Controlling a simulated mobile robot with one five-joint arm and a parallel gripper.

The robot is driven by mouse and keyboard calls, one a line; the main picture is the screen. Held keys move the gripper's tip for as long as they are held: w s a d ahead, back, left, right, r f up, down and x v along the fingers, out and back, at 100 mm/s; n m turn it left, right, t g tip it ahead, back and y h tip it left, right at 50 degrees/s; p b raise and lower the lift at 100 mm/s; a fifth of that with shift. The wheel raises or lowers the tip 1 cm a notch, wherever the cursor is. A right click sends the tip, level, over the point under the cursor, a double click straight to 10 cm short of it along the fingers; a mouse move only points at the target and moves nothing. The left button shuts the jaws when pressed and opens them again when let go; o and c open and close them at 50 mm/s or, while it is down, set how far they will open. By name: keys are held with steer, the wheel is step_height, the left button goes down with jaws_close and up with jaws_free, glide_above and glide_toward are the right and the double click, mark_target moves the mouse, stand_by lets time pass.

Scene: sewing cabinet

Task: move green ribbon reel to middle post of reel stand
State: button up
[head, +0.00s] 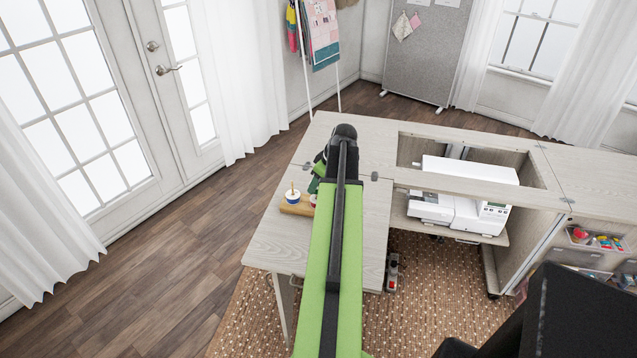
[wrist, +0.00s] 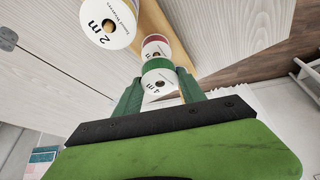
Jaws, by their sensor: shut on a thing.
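The green ribbon reel (wrist: 158,66) has a white label reading "4 m" and sits between the two green fingertips of my gripper (wrist: 158,88) in the wrist view. My gripper is shut on it. The wooden reel stand (wrist: 180,47) lies beyond it; the stand also shows on the table in the head view (head: 291,209). The red reel (wrist: 155,42) is just beyond the green reel. The middle post is not clearly visible, and I cannot tell whether the green reel touches the stand.
The pale wooden table (head: 273,241) is bare left of and in front of the stand. A white sewing machine (head: 464,187) stands in the cabinet opening to the right. My arm hides part of the table in the head view.

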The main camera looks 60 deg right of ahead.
steer(key=o, duration=1.4)
steer(key=shift+r, duration=0.1)
steer(key=p+v, duration=1.6)
steer(key=v, duration=0.1)
steer(key=shift+r, duration=0.1)
